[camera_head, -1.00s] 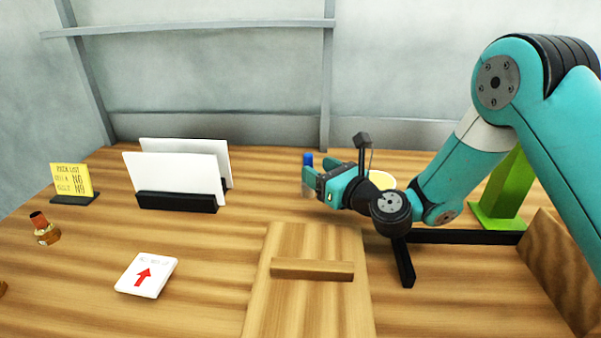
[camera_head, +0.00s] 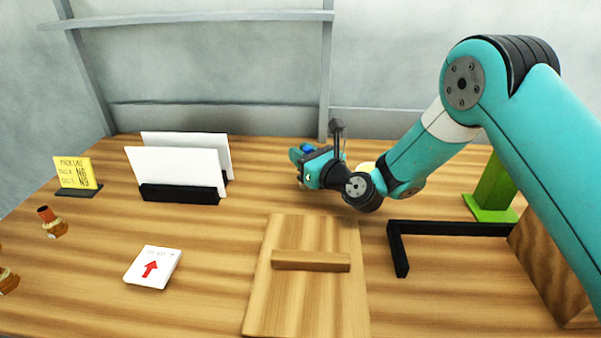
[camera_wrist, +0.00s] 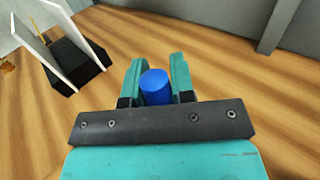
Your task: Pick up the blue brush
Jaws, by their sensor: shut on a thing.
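The blue brush (camera_wrist: 155,86) shows in the wrist view as a blue rounded end between the two teal fingers. In the head view only a small blue part of the brush (camera_head: 307,149) shows above my gripper (camera_head: 301,162). My gripper (camera_wrist: 157,78) is shut on the brush, with one finger on each side of it. The lower part of the brush is hidden by the gripper, and I cannot tell whether it touches the table.
A black holder (camera_head: 180,194) with white panels stands left of my gripper. A wooden board with a raised bar (camera_head: 310,261) lies in front. A black angled bar (camera_head: 455,229) and a green stand (camera_head: 491,206) are at the right. A white card (camera_head: 153,267) lies front left.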

